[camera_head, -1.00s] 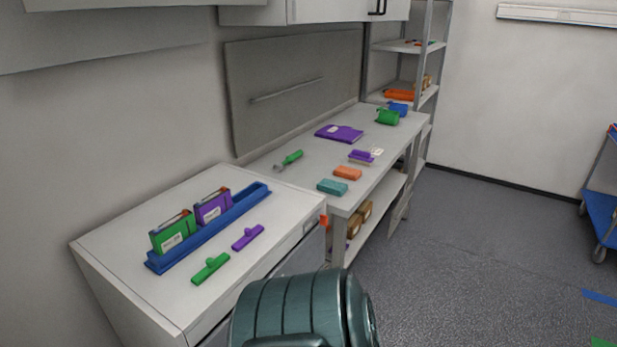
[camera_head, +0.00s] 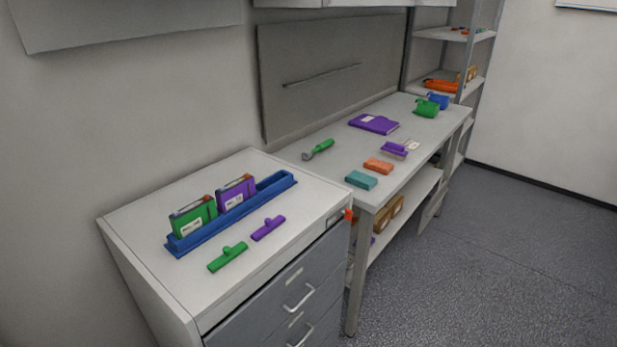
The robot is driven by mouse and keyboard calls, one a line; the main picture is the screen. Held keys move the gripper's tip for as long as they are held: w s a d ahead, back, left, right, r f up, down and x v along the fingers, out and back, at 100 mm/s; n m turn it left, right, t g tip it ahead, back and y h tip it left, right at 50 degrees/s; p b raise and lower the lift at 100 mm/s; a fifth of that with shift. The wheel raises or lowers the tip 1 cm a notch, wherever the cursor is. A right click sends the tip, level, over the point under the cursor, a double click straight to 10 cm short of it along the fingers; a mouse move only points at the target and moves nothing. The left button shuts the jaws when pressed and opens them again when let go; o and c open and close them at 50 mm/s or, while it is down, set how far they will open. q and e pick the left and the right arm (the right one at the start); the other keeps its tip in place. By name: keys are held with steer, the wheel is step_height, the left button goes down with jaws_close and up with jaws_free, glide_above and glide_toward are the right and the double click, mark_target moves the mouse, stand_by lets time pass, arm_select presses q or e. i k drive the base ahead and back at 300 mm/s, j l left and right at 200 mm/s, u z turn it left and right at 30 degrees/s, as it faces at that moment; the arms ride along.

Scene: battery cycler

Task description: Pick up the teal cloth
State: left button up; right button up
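The teal cloth (camera_head: 361,179) is a small folded block lying flat on the near end of the grey workbench (camera_head: 341,155), close to its front edge. Nothing covers the teal cloth. Neither of my grippers is in view.
A drawer cabinet (camera_head: 286,229) stands at the near left, with a blue rack (camera_head: 272,193) holding a green and a purple box. The floor (camera_head: 450,270) at right is clear.

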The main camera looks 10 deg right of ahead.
mark_target(356, 179)
steer(key=z, duration=0.75)
steer(key=u, duration=2.75)
steer(key=z, duration=2.75)
steer(key=u, duration=0.6)
steer(key=i+l+u, duration=0.15)
steer(key=l+u, duration=0.25)
steer(key=i+l+u, duration=0.1)
steer(key=l+u, duration=0.3)
steer(key=l, duration=0.2)
steer(key=l+u, duration=0.45)
steer(key=i+l, duration=0.05)
steer(key=l, duration=0.05)
